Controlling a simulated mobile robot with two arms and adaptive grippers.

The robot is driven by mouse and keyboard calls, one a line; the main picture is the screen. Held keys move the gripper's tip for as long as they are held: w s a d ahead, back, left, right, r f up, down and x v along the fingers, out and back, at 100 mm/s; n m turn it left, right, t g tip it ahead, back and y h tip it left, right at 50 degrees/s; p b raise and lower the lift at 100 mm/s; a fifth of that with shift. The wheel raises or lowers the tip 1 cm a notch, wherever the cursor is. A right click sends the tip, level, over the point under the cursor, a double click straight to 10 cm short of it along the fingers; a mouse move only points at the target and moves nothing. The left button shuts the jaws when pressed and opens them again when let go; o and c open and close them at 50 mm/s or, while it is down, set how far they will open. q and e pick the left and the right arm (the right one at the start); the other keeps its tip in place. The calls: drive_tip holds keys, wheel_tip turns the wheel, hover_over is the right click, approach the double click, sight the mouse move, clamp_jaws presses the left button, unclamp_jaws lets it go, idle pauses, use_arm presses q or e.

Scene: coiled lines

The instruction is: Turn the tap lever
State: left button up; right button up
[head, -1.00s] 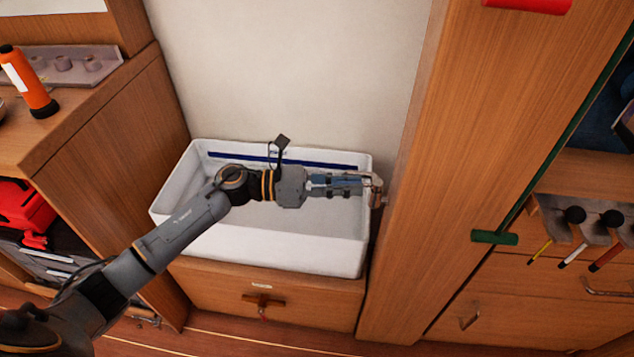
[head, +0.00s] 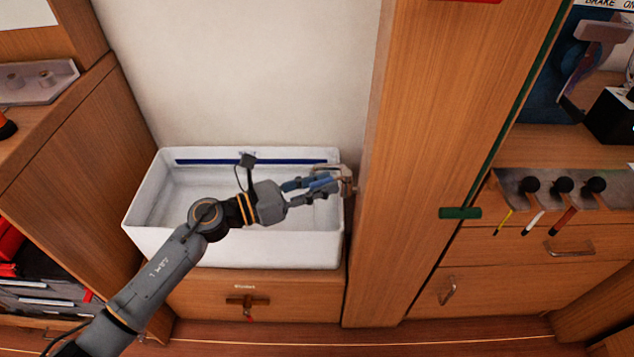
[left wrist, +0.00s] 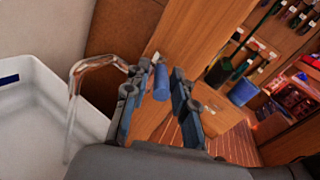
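The tap (head: 347,172) is a shiny metal spout at the right end of the white sink, beside the wooden panel. In the left wrist view its curved spout (left wrist: 92,68) stands left of the fingers. A short blue cylinder (left wrist: 161,82), which looks like the tap lever's grip, lies between the fingertips. My left gripper (head: 322,184) reaches over the sink from the left, its fingers apart on either side of the blue piece. In the left wrist view, small gaps show between the fingers (left wrist: 160,96) and the cylinder. My right gripper is out of view.
The white sink (head: 235,250) sits on a wooden cabinet with a drawer. A tall wooden panel (head: 400,150) rises close to the tap on the right. A green handle (head: 460,213) and several black-knobbed tools (head: 563,185) are further right.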

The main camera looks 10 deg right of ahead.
use_arm(q)
drive_tip(key=shift+r, duration=0.1)
drive_tip(key=v, duration=1.2)
